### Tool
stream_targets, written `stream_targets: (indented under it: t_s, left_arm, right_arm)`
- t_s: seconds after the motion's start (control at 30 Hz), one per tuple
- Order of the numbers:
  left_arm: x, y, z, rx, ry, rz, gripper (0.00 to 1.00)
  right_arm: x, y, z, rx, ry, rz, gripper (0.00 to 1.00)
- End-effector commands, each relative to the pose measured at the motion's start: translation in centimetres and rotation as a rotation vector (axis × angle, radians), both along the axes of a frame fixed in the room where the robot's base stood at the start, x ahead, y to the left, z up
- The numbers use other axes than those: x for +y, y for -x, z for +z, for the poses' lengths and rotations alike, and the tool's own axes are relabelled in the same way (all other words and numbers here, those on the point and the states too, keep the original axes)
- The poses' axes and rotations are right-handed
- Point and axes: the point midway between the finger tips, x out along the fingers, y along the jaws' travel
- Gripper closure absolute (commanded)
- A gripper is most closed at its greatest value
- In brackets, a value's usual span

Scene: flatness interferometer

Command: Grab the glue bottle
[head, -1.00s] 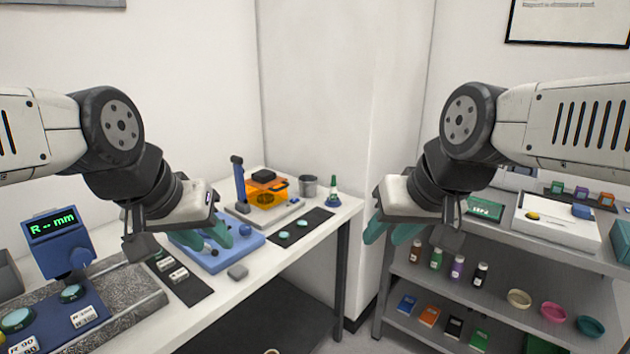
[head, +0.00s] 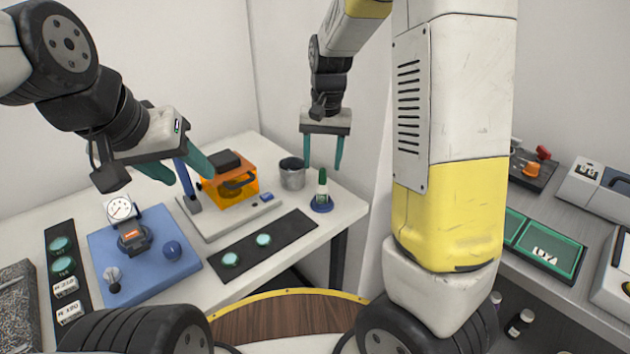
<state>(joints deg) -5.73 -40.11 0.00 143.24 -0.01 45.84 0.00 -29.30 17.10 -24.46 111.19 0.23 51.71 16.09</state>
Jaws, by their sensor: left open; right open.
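The glue bottle (head: 323,185) is small and white with a green pointed cap. It stands upright in a round blue holder (head: 321,204) near the right end of the white table. My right gripper (head: 322,168) points down at the bottle from above and behind in the picture, its teal fingers apart. I cannot tell the exact gap in depth between fingers and cap. My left gripper (head: 182,178) is open and empty, over the table to the left of the orange box.
An orange box device (head: 232,182) and a grey metal cup (head: 292,174) stand left of the bottle. A black mat (head: 247,252) with round pieces lies in front. A blue plate with a dial gauge (head: 120,210) is further left.

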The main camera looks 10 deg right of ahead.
Motion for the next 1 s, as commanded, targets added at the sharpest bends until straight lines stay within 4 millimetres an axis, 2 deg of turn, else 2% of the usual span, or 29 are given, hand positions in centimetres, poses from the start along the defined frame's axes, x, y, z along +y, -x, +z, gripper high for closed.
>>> stream_targets:
  t_s: [0.03,0.1,0.23,0.57,0.8,1.0]
  left_arm:
    - [0.0,0.0,0.0,0.0,0.0,0.0,0.5]
    - [0.0,0.0,0.0,0.0,0.0,0.0,0.5]
    - [0.0,0.0,0.0,0.0,0.0,0.0,0.5]
    - [0.0,0.0,0.0,0.0,0.0,0.0,0.5]
    - [0.0,0.0,0.0,0.0,0.0,0.0,0.5]
    - [0.0,0.0,0.0,0.0,0.0,0.0,0.5]
  right_arm:
    - [0.3,-0.8,-1.1,0.017,0.027,-0.004,0.45]
    - [0.5,-1.4,-2.1,0.032,0.054,-0.012,0.45]
    - [0.6,-2.1,-3.1,0.044,0.081,-0.021,0.45]
    - [0.2,-2.1,-6.6,0.049,0.086,-0.023,0.45]
    - [-0.4,-2.1,-10.1,0.048,0.085,-0.022,0.45]
    - [-0.4,-2.2,-10.9,0.045,0.085,-0.022,0.45]
